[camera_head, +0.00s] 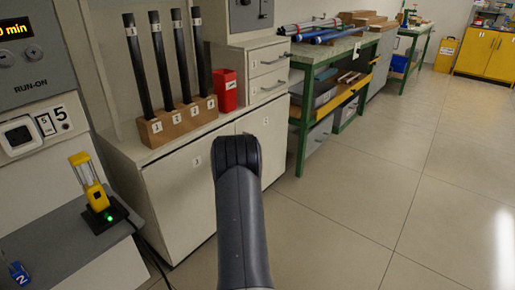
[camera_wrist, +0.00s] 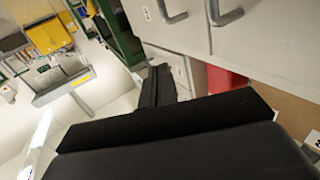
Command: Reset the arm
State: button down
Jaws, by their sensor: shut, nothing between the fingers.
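My arm (camera_head: 242,220) rises from the bottom middle of the head view and ends there in a dark rounded joint, in front of the white cabinet doors. My gripper does not show beyond that joint in the head view. In the wrist view my gripper (camera_wrist: 158,88) is dark, seen past a broad black part of mine that fills the bottom. It is shut and empty. In that view, pale drawers with metal handles (camera_wrist: 170,12) are at the top and a red box (camera_wrist: 226,78) is at the right.
Several dark rods (camera_head: 182,55) stand in a numbered wooden block (camera_head: 178,123) on the white cabinet (camera_head: 190,195), beside the red box (camera_head: 225,90). A yellow device (camera_head: 90,185) sits on a grey shelf at left. A green-framed bench (camera_head: 335,58) stands behind. The floor at right is clear.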

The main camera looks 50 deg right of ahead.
jog(key=shift+s+a+p, duration=0.1)
jog(key=shift+s+p, duration=0.25)
jog(key=shift+s, duration=1.75)
